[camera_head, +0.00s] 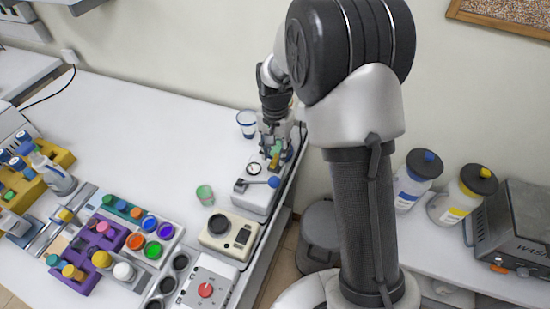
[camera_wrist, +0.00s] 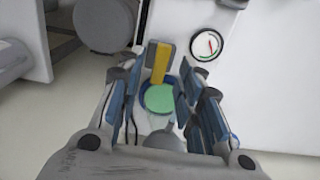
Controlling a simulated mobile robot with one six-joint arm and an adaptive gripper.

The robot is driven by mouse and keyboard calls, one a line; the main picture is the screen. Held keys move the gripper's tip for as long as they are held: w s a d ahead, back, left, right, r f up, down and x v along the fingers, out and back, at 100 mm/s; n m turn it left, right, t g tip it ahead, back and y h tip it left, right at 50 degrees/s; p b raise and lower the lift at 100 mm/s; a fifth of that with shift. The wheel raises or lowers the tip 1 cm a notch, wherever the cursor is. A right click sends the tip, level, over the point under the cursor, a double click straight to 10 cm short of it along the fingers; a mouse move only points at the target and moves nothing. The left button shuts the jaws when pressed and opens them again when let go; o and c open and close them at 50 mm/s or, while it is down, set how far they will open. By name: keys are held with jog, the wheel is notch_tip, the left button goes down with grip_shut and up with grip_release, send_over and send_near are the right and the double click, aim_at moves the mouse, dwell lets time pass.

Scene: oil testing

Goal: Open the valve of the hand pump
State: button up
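The hand pump (camera_head: 250,196) is a white block near the table's right edge. It has a round gauge (camera_head: 254,169), which also shows in the wrist view (camera_wrist: 207,44), and a lever with a blue ball (camera_head: 274,182). A yellow handle (camera_wrist: 160,60), seemingly the valve, is beside a green disc with a blue rim (camera_wrist: 159,98). My gripper (camera_wrist: 157,85) is open above the pump, pointing down. Its blue-padded fingers stand on either side of the green disc and the near end of the yellow handle, with gaps visible. Whether they touch anything lower down is hidden.
A beige device (camera_head: 229,232) is in front of the pump. The table's middle is clear. A grey bin (camera_head: 320,228) stands beyond its right edge.

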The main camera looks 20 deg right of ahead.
aim_at(275, 161)
jog(key=shift+f, duration=1.15)
jog(key=shift+c, duration=0.5)
grip_shut()
